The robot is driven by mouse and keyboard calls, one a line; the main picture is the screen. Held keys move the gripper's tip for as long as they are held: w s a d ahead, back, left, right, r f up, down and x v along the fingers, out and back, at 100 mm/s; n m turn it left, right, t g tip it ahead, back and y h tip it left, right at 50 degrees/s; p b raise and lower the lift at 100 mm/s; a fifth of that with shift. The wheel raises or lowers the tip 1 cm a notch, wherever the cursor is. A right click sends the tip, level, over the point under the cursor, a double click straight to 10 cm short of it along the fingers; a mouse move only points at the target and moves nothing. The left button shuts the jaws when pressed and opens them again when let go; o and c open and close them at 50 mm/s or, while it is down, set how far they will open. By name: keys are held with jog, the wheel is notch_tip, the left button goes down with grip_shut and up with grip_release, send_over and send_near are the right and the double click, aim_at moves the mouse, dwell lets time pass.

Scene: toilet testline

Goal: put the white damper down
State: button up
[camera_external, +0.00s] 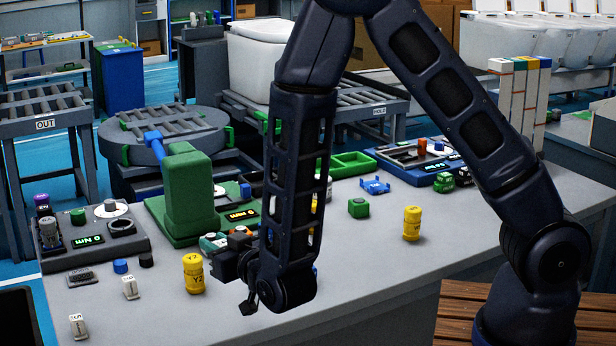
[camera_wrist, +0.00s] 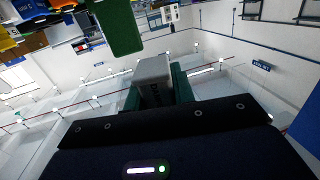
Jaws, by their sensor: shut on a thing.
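My gripper (camera_external: 225,242) is above the front part of the grey workbench (camera_external: 350,270), near the yellow cylinder marked Y2. In the external view only a small pale bit of the damper (camera_external: 209,240) shows between the fingers. The wrist view is strongly tilted, and the damper's distance from the bench cannot be judged well.
The yellow Y2 cylinder (camera_external: 194,274) stands just left of my gripper. A green press (camera_external: 187,190) rises behind it. A display station (camera_external: 92,228) is at left, with small white blocks (camera_external: 130,287) in front. Another yellow cylinder (camera_external: 412,223) stands right. The front middle of the bench is clear.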

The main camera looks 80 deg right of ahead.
jog(key=shift+r, duration=3.15)
jog(key=w+d+r+m+g+h, duration=0.1)
jog(key=w+d+m+g+h, duration=0.15)
jog(key=d, duration=0.75)
jog(key=w+d+r+m+g+h, duration=0.1)
jog(key=w+d+m+g+h, duration=0.2)
jog(key=d, duration=0.7)
jog(key=w+d+r+m+g+h, duration=0.1)
jog(key=d+m+g+h, duration=0.2)
jog(key=d, duration=0.7)
jog(key=s+d+r+m+g+y, duration=0.15)
jog(key=s+d+g, duration=0.25)
jog(key=d, duration=0.7)
jog(key=s+d+r+m+g, duration=0.1)
jog(key=s+d+m+g, duration=0.25)
jog(key=d, duration=0.75)
jog(key=s+d+r+m+g+y, duration=0.15)
jog(key=s+d+g, duration=0.3)
jog(key=d, duration=0.65)
jog(key=shift+m+g+h, duration=0.35)
jog(key=shift+m, duration=0.05)
jog(key=f, duration=2)
jog(key=shift+w+f, duration=0.15)
jog(key=shift+w, duration=0.1)
jog(key=shift+f, duration=0.15)
jog(key=o, duration=1)
